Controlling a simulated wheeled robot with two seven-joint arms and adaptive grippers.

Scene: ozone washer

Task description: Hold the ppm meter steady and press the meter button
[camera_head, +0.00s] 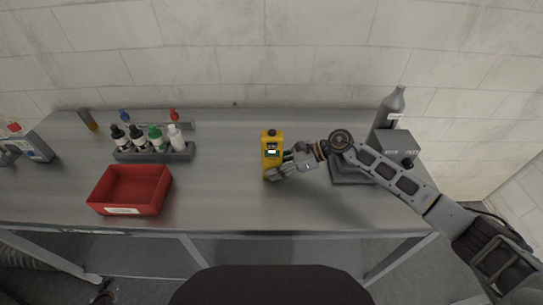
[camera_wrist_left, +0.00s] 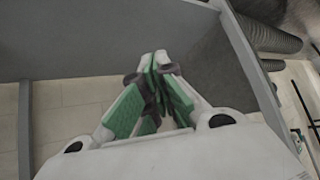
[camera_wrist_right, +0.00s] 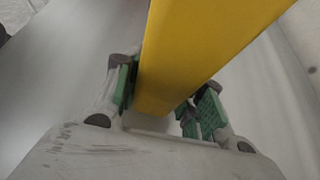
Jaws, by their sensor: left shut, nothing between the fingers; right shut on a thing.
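The yellow ppm meter (camera_head: 272,165) stands upright at the middle of the table, with a dark knob on top and a small lit screen on its front. Its button is too small to make out. My right gripper (camera_head: 279,166) reaches it from the right and is shut on its body. In the right wrist view the yellow meter (camera_wrist_right: 195,50) fills the space between the green-padded fingers of my right gripper (camera_wrist_right: 165,85). My left gripper (camera_wrist_left: 157,65) is shut and empty in the left wrist view, with its green-padded fingers together, away from the meter.
A red bin (camera_head: 130,188) and a rack (camera_head: 155,154) of small bottles stand on the left of the table (camera_head: 222,190). A grey device (camera_head: 393,146) and a grey bottle (camera_head: 390,104) stand at the right.

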